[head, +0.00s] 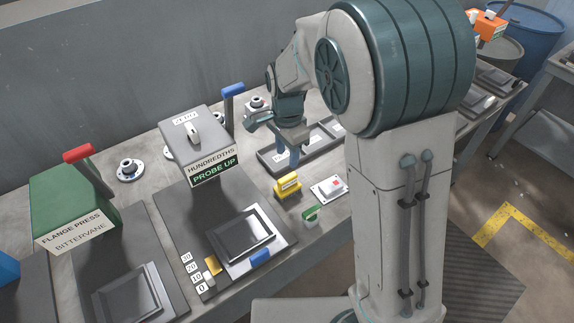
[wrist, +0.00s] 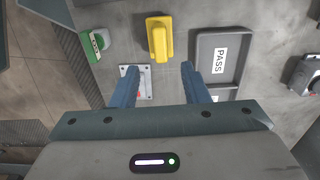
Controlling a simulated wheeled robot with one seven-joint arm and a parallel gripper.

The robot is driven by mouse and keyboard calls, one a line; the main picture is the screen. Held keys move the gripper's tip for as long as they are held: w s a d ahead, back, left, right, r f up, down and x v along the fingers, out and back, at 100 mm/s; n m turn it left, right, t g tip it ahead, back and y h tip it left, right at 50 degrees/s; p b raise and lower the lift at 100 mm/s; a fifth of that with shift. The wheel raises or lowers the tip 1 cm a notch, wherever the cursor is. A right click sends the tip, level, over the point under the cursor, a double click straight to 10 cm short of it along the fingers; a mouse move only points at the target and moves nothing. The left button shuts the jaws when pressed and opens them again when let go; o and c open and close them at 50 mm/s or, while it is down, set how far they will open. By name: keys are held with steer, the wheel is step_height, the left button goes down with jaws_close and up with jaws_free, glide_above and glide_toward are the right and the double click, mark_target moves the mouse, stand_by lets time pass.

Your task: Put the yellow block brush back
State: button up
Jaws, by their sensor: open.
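The yellow block brush (head: 287,187) stands on the grey bench, just in front of the shallow dark tray. It also shows in the wrist view (wrist: 160,38), at the top, ahead of the gap between my fingers and apart from them. My gripper (head: 288,157) is open and empty above the tray area, behind the brush in the head view. Its two blue fingers are spread in the wrist view (wrist: 160,78). My arm hides part of the bench to the right.
A green block (head: 312,213) sits near the bench's front edge, beside a white plate with a red button (head: 330,188). The labelled tray (head: 268,163) lies behind the brush. The grey probe box (head: 196,140) and green flange press (head: 72,200) stand left.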

steer(key=s+d+r+n+t, duration=0.1)
steer(key=s+d+r+n, duration=0.3)
steer(key=s+d, duration=0.3)
steer(key=s+d+r+n+t, duration=0.2)
steer(key=s+d+r+n, duration=0.3)
steer(key=s, duration=0.7)
steer(key=shift+d+n, duration=0.95)
steer(key=shift+n, duration=0.15)
steer(key=shift+s+r, duration=0.1)
